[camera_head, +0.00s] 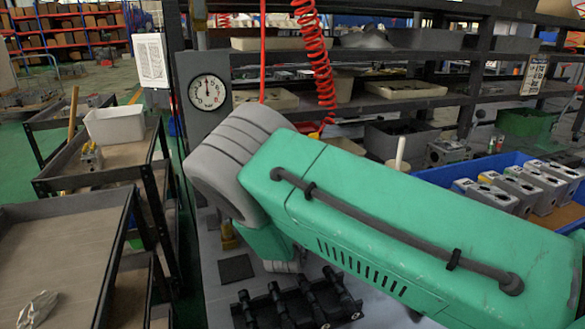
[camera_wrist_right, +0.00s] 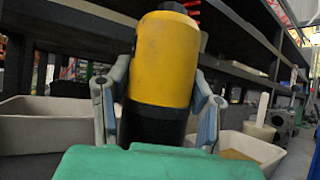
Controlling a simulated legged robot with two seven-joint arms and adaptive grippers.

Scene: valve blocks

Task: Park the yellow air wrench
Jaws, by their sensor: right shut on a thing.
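The yellow air wrench (camera_wrist_right: 163,62) stands upright in the right wrist view, with a yellow body, a black lower part and a dark top. My right gripper (camera_wrist_right: 158,105) is shut on it, with a grey-blue finger on each side. In the head view my green right arm crosses from the lower right and hides the gripper and most of the wrench. A small yellow patch (camera_head: 315,134) shows just above the arm, below a coiled red hose (camera_head: 318,65); I cannot tell if it is the wrench. My left gripper is out of view.
A blue bin (camera_head: 440,176) with several grey valve blocks stands right, beyond my arm. A black rack (camera_head: 295,305) and a dark square pad (camera_head: 236,268) lie on the bench below it. A gauge (camera_head: 208,92) and shelves with trays (camera_head: 405,88) stand behind. Carts stand left.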

